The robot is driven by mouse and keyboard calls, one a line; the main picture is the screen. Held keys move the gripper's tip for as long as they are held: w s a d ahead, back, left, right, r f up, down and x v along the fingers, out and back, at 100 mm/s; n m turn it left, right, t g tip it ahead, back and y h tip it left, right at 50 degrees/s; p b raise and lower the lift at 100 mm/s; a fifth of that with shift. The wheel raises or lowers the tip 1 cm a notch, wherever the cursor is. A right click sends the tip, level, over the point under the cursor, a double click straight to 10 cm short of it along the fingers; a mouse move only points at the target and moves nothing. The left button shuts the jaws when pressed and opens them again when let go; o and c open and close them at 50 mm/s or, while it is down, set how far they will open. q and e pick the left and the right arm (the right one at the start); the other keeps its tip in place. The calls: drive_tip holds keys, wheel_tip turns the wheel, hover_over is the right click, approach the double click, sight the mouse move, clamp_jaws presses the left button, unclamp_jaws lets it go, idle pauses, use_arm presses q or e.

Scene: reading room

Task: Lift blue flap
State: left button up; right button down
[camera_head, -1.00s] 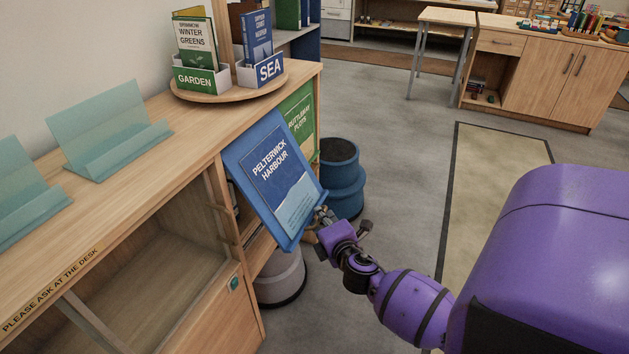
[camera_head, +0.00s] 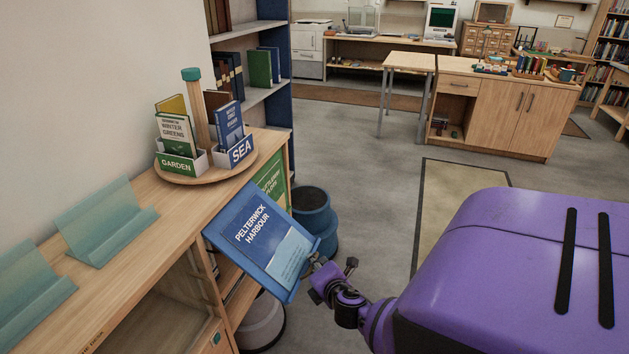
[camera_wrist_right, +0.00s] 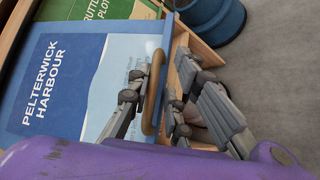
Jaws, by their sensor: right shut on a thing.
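The blue flap (camera_head: 262,240), marked PELTERWICK HARBOUR, hangs on the end of the wooden shelf unit. It is tilted outward, its lower edge swung away from the unit. It also fills the left of the right wrist view (camera_wrist_right: 60,80). My right gripper (camera_head: 317,262) is at the flap's lower right edge. In the right wrist view its fingers (camera_wrist_right: 165,105) are shut around a wooden handle (camera_wrist_right: 153,92) on that edge. My left gripper is not in view.
A green flap (camera_head: 271,184) is beside the blue one. A blue stool (camera_head: 314,215) stands just behind, and a pale round stool (camera_head: 262,322) stands below. A turntable (camera_head: 233,168) with book boxes is on top. Open floor lies to the right.

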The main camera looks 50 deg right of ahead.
drive_tip(key=shift+w+r, duration=0.25)
drive_tip(key=shift+r, duration=0.25)
drive_tip(key=shift+w+r, duration=0.25)
drive_tip(key=shift+r, duration=0.2)
drive_tip(key=c, duration=1.9)
unclamp_jaws()
drive_tip(key=shift+o, duration=0.2)
drive_tip(key=shift+a+f, duration=0.1)
drive_tip(key=shift+f, duration=0.05)
